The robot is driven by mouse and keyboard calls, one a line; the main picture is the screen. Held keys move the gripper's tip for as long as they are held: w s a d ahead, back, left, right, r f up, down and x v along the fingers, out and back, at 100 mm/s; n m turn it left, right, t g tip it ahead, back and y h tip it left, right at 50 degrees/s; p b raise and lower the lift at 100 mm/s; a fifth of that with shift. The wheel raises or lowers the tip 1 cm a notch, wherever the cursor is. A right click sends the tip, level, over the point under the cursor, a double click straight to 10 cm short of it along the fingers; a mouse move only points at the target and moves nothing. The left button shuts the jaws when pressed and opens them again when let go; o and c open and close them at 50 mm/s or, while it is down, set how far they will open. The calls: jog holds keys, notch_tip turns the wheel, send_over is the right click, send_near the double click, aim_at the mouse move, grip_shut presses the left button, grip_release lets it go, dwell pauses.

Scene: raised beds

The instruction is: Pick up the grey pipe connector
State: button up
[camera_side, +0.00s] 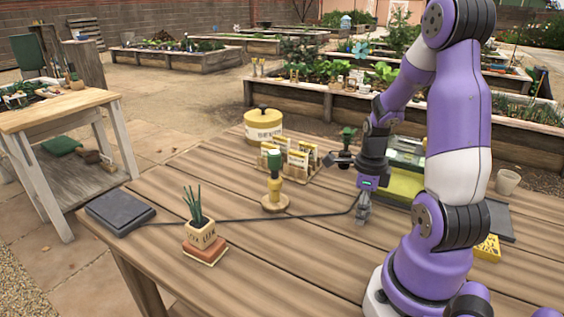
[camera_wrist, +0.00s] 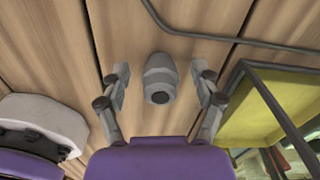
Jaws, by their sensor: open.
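The grey pipe connector (camera_wrist: 160,72) is a short ribbed cylinder with a dark open end, on the wooden table in the wrist view. My gripper (camera_wrist: 161,84) is open, with one finger on each side of the connector and a visible gap to both. In the side view my gripper (camera_side: 363,212) points down over the table, right of the middle. There I cannot tell the connector apart from the grey fingers.
A yellow-green tray with a dark rim (camera_wrist: 248,112) lies right of my gripper. A dark cable (camera_side: 290,218) runs across the table from a grey flat box (camera_side: 120,210). A potted plant (camera_side: 200,233), a green-topped stamp-like tool (camera_side: 274,180) and seed packets (camera_side: 299,163) stand left.

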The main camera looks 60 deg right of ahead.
jog(key=c, duration=1.1)
jog(key=shift+o, duration=0.2)
jog(key=shift+r, duration=0.15)
